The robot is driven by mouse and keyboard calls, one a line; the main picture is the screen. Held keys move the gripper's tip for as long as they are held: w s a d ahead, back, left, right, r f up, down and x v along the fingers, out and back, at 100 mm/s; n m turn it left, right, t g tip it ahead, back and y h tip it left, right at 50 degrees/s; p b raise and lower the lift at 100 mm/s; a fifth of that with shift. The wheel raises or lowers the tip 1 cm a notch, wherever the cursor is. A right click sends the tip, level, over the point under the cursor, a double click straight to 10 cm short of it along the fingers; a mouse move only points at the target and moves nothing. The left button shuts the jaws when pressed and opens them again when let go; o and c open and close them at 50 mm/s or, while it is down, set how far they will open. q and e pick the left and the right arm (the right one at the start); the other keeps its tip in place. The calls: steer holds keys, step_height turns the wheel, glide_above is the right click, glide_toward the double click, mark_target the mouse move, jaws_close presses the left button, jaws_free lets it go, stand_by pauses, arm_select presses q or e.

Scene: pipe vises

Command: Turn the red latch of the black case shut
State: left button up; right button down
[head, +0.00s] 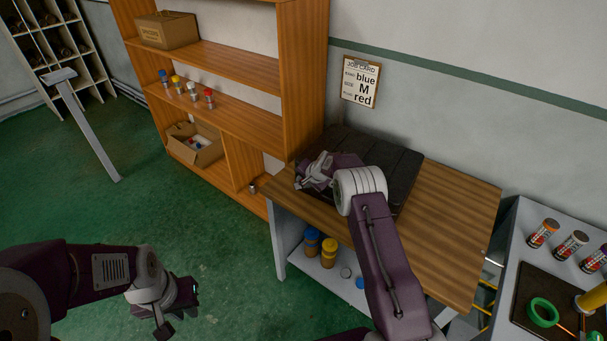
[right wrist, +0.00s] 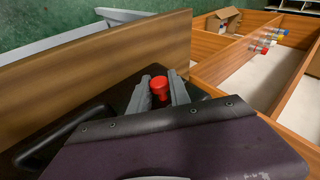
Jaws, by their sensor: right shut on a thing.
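The black case (head: 398,160) lies closed on the wooden bench top, against the wall. My right arm reaches over it, and my right gripper (head: 308,174) is at the case's left end. In the right wrist view the red latch (right wrist: 159,86) is between the two grey fingers of the right gripper (right wrist: 160,92), which are shut on it. My arm hides the latch in the head view. The case's black handle (right wrist: 60,136) shows at left in the wrist view. My left gripper (head: 180,308) is empty and open over the green floor, away from the bench.
The wooden bench (head: 455,215) is clear to the right of the case. An orange shelf unit (head: 225,75) with boxes and small bottles stands at left. A job card (head: 361,82) hangs on the wall. A grey cart (head: 507,285) with cans and a green ring is at right.

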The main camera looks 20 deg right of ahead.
steer(key=shift+w+d+r+g+y+p, duration=0.2)
steer(key=shift+d+g+y+p, duration=0.15)
steer(key=shift+p, duration=0.35)
steer(key=shift+a, duration=0.15)
steer(key=c, duration=1.2)
jaws_free()
steer(key=shift+f, duration=0.1)
steer(key=b+v, duration=0.2)
steer(key=v, duration=0.7)
steer(key=shift+b, duration=0.3)
